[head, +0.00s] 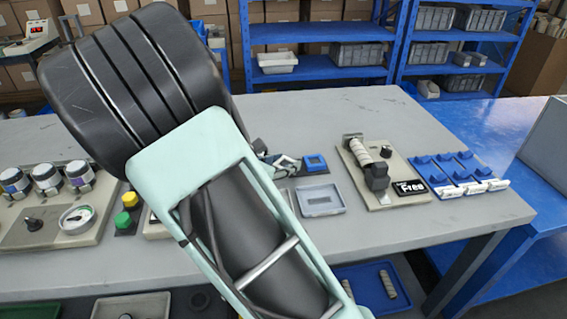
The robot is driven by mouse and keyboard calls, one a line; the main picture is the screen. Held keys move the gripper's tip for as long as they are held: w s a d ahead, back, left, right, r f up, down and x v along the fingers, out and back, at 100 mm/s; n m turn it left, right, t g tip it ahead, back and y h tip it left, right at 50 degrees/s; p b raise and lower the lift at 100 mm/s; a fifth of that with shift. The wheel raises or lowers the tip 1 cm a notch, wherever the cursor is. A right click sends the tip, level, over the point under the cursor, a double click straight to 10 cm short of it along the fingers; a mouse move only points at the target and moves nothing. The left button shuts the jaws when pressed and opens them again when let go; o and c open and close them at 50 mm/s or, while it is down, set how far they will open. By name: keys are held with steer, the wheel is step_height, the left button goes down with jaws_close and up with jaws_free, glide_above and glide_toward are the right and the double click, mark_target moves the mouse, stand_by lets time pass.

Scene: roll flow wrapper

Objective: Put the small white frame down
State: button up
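My arm fills the left and middle of the head view and hides much of the table. A small part of what looks like my gripper (262,150) shows past the arm's right edge, low over the grey table (415,128). A small whitish piece (288,162), perhaps the white frame, shows right beside it. I cannot tell whether the gripper is shut on it, or whether it touches the table. A blue square frame (315,163) on a dark base is just to the right. A shallow light grey tray (320,201) lies in front of these.
A beige board with a roller device (375,170) and blue racks (455,172) stand at the right. Jars (46,178), a gauge and coloured buttons (129,200) are at the left. Blue shelves stand behind.

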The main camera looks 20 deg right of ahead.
steer(key=o, duration=0.5)
steer(key=shift+c, duration=0.2)
steer(key=shift+r, duration=0.2)
steer(key=p+v, duration=0.3)
steer(key=v, duration=0.9)
